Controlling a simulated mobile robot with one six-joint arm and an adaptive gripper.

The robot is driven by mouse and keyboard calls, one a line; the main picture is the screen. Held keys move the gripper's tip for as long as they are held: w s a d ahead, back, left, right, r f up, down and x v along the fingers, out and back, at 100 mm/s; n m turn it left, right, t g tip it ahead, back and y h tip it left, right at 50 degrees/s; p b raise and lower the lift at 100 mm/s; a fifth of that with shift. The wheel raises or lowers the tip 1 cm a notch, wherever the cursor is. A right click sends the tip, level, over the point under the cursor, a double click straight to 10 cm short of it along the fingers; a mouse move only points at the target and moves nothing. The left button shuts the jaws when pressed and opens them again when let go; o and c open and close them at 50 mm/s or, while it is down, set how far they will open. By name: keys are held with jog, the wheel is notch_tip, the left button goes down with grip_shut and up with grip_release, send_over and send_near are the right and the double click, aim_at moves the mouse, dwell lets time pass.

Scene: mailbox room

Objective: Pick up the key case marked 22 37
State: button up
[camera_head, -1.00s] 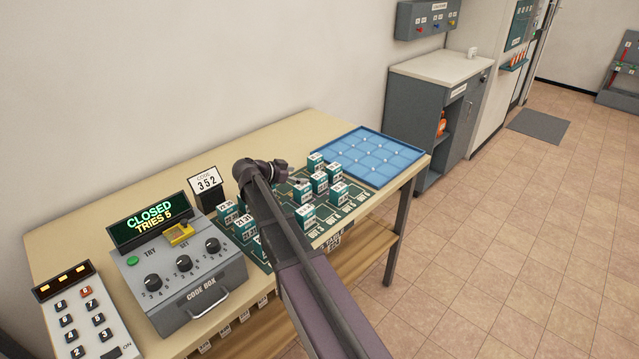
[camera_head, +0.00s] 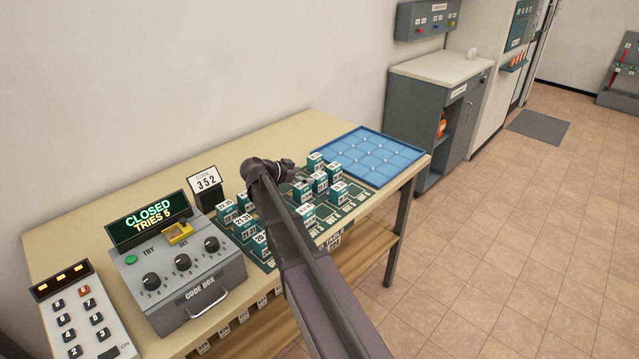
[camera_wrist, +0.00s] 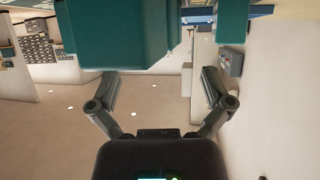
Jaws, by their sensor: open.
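Several teal key cases with white number labels stand on a dark green mat (camera_head: 262,262) on the table in the head view. A left group includes a case (camera_head: 226,212) whose label looks like 22 35 or 22 37; I cannot tell which. A right group includes a case (camera_head: 302,192) just right of my gripper. My gripper (camera_head: 286,170) is above the back of the mat, between the groups, and its jaws are small there. In the wrist view my gripper (camera_wrist: 160,80) is open and empty, with a large teal case (camera_wrist: 115,35) close beyond the fingers, its label unseen.
A keypad (camera_head: 80,310) is at far left. A blue tray (camera_head: 368,157) lies at right. My arm hides part of the mat.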

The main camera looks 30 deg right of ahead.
aim_at(318, 175)
jog(key=shift+b+x, duration=0.95)
jog(key=shift+x, duration=1.65)
jog(key=shift+s+d+r, duration=0.1)
jog(key=shift+r, duration=0.05)
jog(key=shift+c, duration=0.2)
jog(key=c, duration=1.3)
